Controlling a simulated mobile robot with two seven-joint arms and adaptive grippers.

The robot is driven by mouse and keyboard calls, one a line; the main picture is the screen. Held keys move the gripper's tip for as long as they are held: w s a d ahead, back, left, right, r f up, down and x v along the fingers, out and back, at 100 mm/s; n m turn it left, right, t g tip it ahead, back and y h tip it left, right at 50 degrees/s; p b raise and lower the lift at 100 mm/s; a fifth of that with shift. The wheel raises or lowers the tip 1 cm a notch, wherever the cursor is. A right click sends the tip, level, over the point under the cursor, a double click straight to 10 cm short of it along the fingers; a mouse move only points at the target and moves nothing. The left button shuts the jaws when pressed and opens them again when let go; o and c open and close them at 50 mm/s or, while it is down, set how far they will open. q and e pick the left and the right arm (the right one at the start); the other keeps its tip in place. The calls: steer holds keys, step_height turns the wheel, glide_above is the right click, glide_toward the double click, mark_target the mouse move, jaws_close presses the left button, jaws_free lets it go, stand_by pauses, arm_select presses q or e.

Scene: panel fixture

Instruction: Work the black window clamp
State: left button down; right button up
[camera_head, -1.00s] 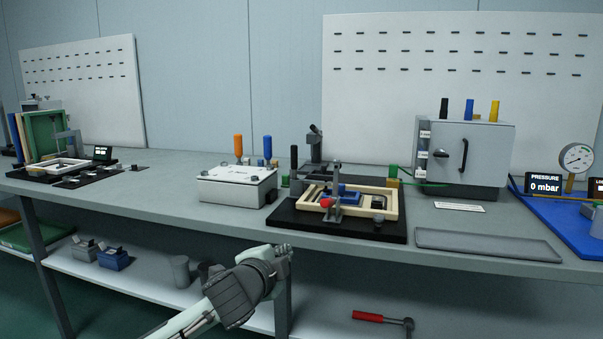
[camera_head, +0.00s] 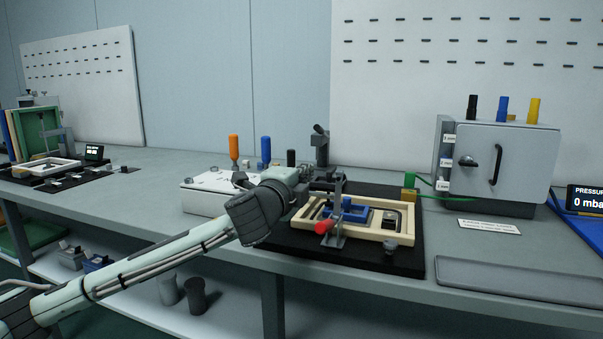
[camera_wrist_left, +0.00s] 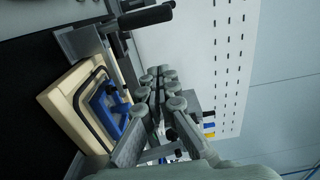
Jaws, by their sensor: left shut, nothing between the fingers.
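The black window clamp's upright black handle (camera_head: 291,158) shows in the head view, its lower part hidden behind my left gripper. In the left wrist view the black handle (camera_wrist_left: 146,17) sticks out from a grey metal bracket (camera_wrist_left: 82,41) near the top. My left gripper (camera_head: 303,177) is at the left rear of the cream window frame (camera_head: 377,234), close to the black handle and apparently apart from it. In the wrist view its fingers (camera_wrist_left: 158,92) are together and empty. A blue piece (camera_head: 352,212) lies inside the frame. My right gripper is not in view.
A red-tipped lever (camera_head: 324,226) stands at the frame's front. A grey post (camera_head: 320,145) rises behind. A white box (camera_head: 205,194) with orange and blue handles is left. A grey cabinet (camera_head: 490,160) and an empty tray (camera_head: 520,281) are right.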

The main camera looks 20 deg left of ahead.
arm_select(q)
steer(key=w+a, duration=0.3)
steer(key=w, duration=0.2)
steer(key=shift+w+a, duration=0.25)
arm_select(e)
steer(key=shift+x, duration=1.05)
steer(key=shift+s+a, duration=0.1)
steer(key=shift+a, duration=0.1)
arm_select(q)
steer(key=shift+a+n+p, duration=0.2)
steer(key=shift+n+p, duration=0.1)
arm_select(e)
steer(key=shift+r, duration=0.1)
